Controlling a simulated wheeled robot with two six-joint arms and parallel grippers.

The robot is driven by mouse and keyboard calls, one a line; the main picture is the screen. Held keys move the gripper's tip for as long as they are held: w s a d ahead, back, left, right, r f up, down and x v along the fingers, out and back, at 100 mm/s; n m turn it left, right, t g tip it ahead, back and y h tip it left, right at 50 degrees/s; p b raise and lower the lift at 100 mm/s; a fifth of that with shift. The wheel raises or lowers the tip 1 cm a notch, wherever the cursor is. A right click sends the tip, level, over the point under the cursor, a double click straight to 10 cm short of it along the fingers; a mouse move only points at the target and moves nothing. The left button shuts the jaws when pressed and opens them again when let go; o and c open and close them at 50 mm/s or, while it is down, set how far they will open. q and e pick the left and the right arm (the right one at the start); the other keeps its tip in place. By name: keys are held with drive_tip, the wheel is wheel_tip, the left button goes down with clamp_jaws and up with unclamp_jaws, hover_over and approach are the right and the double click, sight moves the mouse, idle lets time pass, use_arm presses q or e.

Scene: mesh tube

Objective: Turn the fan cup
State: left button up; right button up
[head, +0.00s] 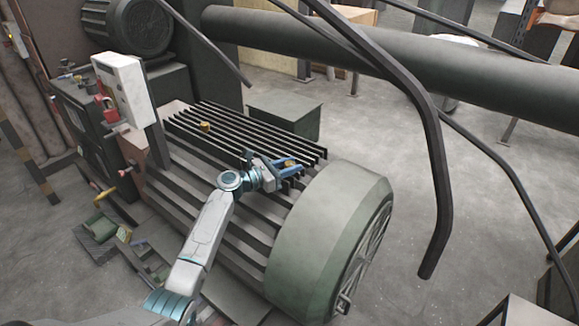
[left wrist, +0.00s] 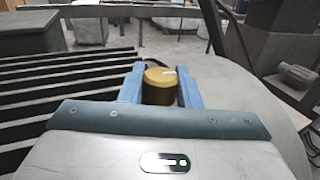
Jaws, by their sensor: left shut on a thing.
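The fan cup (left wrist: 160,84) is a small brass-coloured cylinder with a yellowish flat top. It stands upright between the two blue fingers of my left gripper (left wrist: 160,90), which is shut on it. In the head view the cup (head: 290,163) shows small between the fingers of the left gripper (head: 287,168), at the fan end of the ribbed motor top. The cup's lower part is hidden by the gripper body in the left wrist view. My right gripper is not in view.
The big motor has dark fins (head: 240,135) and a rounded green fan cover (head: 325,215). Another brass cup (head: 205,126) sits farther back on the fins. A white box (head: 122,85) stands at the left. A bent dark bar (head: 438,180) hangs at the right.

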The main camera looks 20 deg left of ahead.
use_arm(q)
drive_tip(key=o, duration=0.9)
drive_tip(key=shift+o, duration=0.2)
drive_tip(key=shift+s+a+f, duration=0.1)
drive_tip(key=shift+s+a, duration=0.1)
drive_tip(key=b+v, duration=0.1)
drive_tip(key=v, duration=0.8)
drive_tip(key=shift+b, duration=0.35)
drive_tip(key=shift+s+a, duration=0.35)
drive_tip(key=shift+s, duration=0.1)
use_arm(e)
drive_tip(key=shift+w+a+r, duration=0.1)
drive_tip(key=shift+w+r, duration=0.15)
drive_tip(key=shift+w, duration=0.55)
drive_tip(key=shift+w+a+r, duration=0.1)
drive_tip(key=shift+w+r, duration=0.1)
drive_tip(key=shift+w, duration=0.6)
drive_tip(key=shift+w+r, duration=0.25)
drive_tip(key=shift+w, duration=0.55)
